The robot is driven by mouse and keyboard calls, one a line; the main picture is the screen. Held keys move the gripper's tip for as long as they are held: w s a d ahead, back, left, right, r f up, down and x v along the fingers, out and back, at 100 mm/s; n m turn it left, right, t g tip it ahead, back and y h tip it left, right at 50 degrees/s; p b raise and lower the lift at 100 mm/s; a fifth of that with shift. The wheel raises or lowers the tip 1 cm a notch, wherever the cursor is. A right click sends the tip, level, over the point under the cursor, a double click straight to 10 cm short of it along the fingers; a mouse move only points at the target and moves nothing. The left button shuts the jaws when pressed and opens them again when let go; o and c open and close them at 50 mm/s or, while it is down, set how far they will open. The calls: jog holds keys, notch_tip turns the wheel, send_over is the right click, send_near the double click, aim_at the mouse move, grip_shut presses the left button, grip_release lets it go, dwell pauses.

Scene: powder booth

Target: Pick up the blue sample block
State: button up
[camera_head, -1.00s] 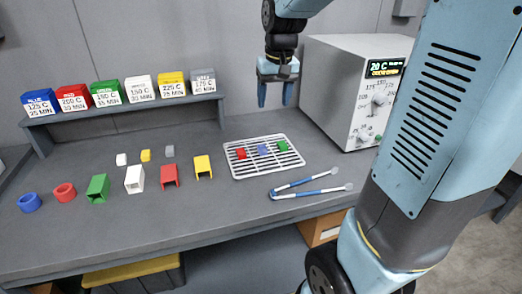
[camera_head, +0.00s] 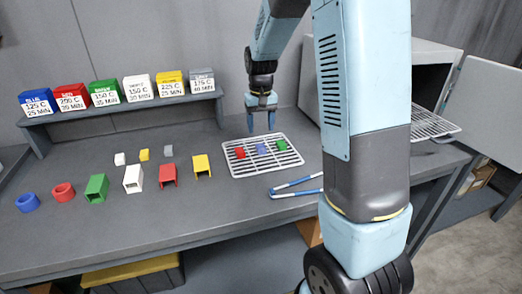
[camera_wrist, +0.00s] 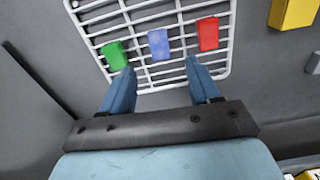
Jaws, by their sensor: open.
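The blue sample block (camera_head: 261,149) lies on a white wire rack (camera_head: 236,172) on the bench, between a red block (camera_head: 240,153) and a green block (camera_head: 282,145). My gripper (camera_head: 261,129) is open and empty, pointing down near the rack's back edge. In the wrist view, the blue block (camera_wrist: 158,44) appears just beyond and between my fingertips (camera_wrist: 160,69), with the green block (camera_wrist: 115,56) left and the red block (camera_wrist: 208,34) right. My fingers do not enclose the blue block.
Tongs (camera_head: 283,190) lie in front of the rack, partly hidden by my arm. Coloured pieces, including a yellow one (camera_head: 202,165), stand to the left. Labelled bins (camera_head: 103,92) line a back shelf. An oven (camera_head: 309,80) stands right, its door (camera_head: 485,110) open and a rack (camera_head: 430,124) projecting.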

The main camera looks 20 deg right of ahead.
aim_at(261, 146)
jog(key=shift+f, duration=3.9)
jog(key=shift+c, duration=0.4)
grip_shut()
